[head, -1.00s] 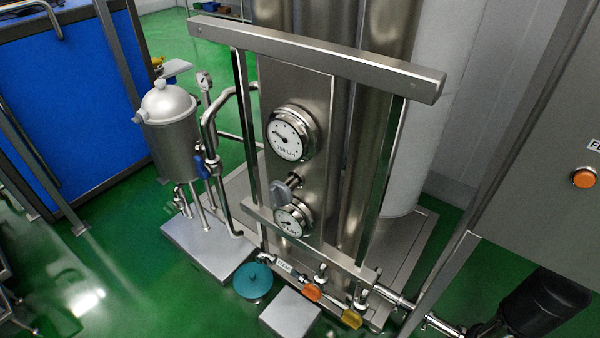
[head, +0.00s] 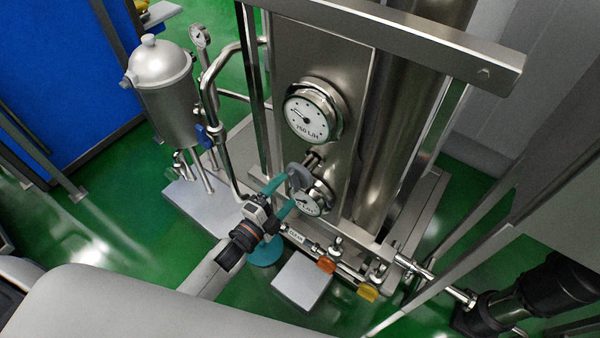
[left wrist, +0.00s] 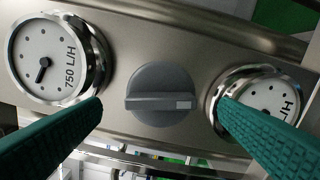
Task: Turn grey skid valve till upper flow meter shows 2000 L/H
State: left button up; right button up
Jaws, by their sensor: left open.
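The grey skid valve (left wrist: 160,95) is a round knob with a raised bar, on the steel panel between two dials. It also shows in the head view (head: 297,180). The upper flow meter (head: 313,113) reads 750 L/H; in the left wrist view (left wrist: 48,58) its face appears turned sideways. The lower flow meter (head: 308,203) is partly covered by my gripper, and its reading is unclear. My left gripper (head: 284,191) has teal fingers, open, one on each side of the grey valve. I cannot tell whether they touch it.
A steel vessel (head: 163,80) with a blue-handled valve (head: 207,137) stands left of the panel. Orange (head: 326,264) and yellow (head: 368,291) handles sit on the low pipe. A steel crossbar (head: 420,45) runs above the dials.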

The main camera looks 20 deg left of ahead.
aim_at(292, 184)
pick_arm(q)
jog(key=x, duration=0.6)
jog(key=shift+w+a, duration=0.1)
jog(key=shift+w, duration=0.5)
jog(key=c, duration=0.7)
jog(key=shift+c, duration=0.2)
pick_arm(e)
jog(key=shift+w+a+r, duration=0.35)
jog(key=shift+w, duration=0.2)
pick_arm(q)
jog(key=shift+p, duration=0.3)
